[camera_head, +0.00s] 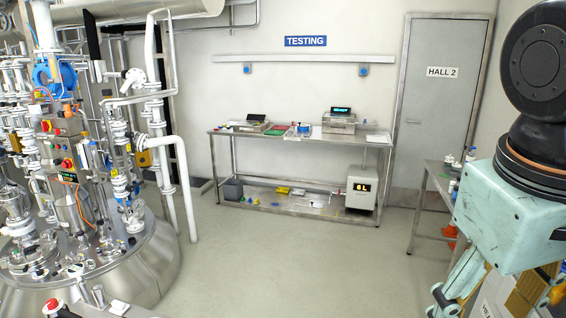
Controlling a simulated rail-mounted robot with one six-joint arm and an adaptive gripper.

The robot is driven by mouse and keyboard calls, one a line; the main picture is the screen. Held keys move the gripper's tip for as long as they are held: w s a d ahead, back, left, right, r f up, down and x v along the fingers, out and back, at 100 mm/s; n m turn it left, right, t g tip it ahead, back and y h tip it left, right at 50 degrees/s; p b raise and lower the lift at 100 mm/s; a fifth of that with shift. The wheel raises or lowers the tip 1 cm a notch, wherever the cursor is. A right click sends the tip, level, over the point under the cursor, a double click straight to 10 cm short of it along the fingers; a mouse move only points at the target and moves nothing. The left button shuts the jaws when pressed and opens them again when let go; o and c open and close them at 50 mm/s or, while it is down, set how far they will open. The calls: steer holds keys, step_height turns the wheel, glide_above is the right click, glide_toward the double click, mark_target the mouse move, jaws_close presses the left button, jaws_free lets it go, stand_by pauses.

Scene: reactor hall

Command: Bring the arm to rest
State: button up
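Part of my arm (520,165) shows at the right edge, with a black round joint above a pale green housing.
A reactor vessel (125,270) with dense piping stands at the left. A steel testing bench (300,144) with instruments stands at the back wall. A grey door (432,110) is closed at the back right. A side table (428,200) is near my arm. The middle floor is clear.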

steer(key=s+a+t+y, duration=0.2)
steer(key=s+a, duration=0.1)
steer(key=a, duration=0.3)
steer(key=shift+s+r+m, duration=0.2)
steer(key=shift+s+m, duration=0.15)
steer(key=shift+m, duration=0.05)
stand_by(0.6)
